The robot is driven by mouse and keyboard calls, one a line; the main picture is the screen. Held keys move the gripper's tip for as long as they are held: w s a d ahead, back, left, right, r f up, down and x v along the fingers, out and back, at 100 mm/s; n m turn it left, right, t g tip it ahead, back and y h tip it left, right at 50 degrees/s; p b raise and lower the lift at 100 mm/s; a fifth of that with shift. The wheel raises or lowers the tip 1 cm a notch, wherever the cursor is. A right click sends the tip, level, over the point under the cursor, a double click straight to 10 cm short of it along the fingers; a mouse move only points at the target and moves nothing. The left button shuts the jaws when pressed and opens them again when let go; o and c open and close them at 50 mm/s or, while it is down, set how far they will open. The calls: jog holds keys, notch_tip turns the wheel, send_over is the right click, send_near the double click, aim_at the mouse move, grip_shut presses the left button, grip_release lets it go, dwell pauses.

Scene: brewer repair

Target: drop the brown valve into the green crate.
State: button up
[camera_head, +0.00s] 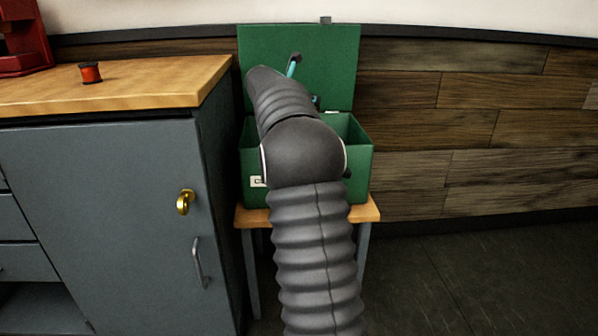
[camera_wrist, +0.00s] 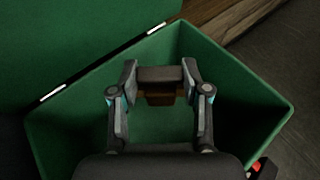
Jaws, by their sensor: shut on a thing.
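The green crate (camera_head: 358,168) stands on a small wooden stand with its lid up at the back. In the wrist view I look down into the open crate (camera_wrist: 240,78). My gripper (camera_wrist: 160,69) is shut on the brown valve (camera_wrist: 160,98), with one finger on each side of it. The valve shows as a dark brown block with a lighter brown part below, over the crate's opening. Bare green floor shows beneath it. In the head view my arm hides the valve and much of the crate's front.
A grey cabinet (camera_head: 115,210) with a wooden top stands close on the crate's left, carrying a red spool-like piece (camera_head: 90,72) and a red machine (camera_head: 22,42). The stand (camera_head: 368,209) is little wider than the crate. Floor right of it is clear.

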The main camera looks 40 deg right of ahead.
jog(key=shift+f, duration=0.3)
jog(key=o, duration=1.3)
jog(key=shift+o, duration=0.2)
jog(key=v, duration=1.2)
jog(key=shift+s, duration=0.1)
